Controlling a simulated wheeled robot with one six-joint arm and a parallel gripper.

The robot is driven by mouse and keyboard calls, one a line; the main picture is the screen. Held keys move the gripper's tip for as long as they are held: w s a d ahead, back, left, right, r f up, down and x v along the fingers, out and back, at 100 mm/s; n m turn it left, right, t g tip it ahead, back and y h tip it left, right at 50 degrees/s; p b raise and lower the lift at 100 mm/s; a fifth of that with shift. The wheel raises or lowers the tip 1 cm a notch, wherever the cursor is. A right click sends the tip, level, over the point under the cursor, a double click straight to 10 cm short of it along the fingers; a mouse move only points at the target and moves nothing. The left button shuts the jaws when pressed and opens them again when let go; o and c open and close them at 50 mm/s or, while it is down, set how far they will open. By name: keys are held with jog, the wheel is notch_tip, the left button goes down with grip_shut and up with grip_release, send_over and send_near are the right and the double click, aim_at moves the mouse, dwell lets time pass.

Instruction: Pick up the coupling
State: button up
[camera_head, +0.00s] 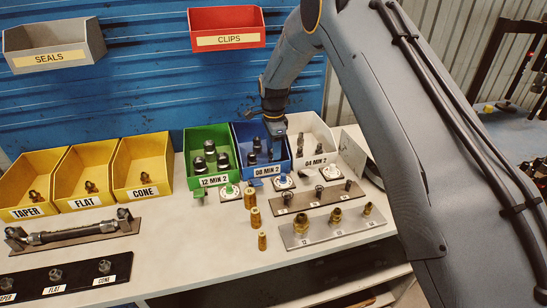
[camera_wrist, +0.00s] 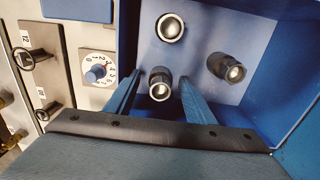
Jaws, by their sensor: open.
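The couplings are short dark metal fittings with bright open ends, inside the blue bin (camera_head: 268,171) labelled "08 MIN 2". In the wrist view, one coupling (camera_wrist: 160,84) shows between the fingers of my gripper (camera_wrist: 160,78). A second coupling (camera_wrist: 170,27) sits farther up, and a third coupling (camera_wrist: 229,69) lies to the right. My gripper (camera_head: 275,135) reaches down into the blue bin in the head view. Its fingers are open, one on each side of the nearest coupling. I cannot tell whether they touch it.
A green bin (camera_head: 201,182) with dark fittings stands left of the blue bin, and a white bin (camera_head: 326,160) stands right. A dial (camera_wrist: 98,70) and a plate with pegs (camera_head: 318,198) lie in front. Brass fittings (camera_head: 256,218) stand on the bench.

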jog(key=c, duration=1.2)
jog(key=shift+c, duration=0.2)
jog(key=shift+s+a+r, duration=0.1)
jog(key=shift+r, duration=0.05)
